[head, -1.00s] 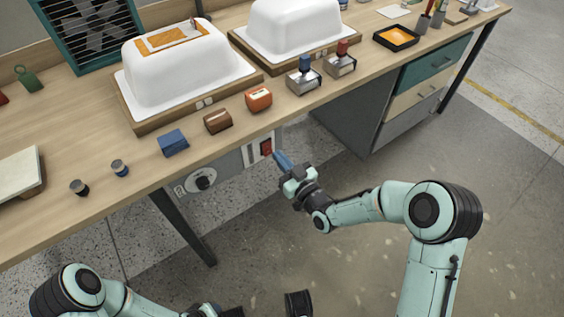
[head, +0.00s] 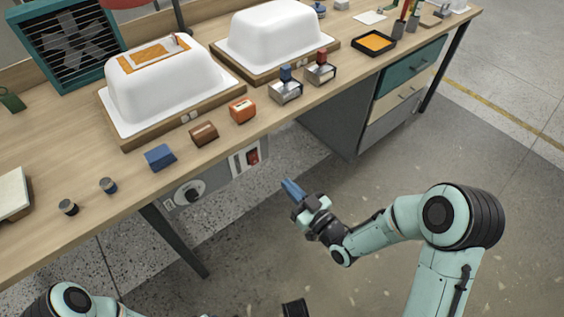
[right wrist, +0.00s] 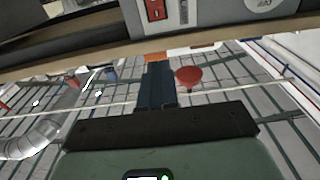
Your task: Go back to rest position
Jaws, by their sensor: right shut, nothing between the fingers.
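My right gripper (head: 291,189) is in front of the workbench, below its top and clear of the front edge. Its blue fingers are together with nothing between them, and they also show in the right wrist view (right wrist: 158,85).
A drawer cabinet (head: 400,90) stands under the right part. The floor before the bench is open.

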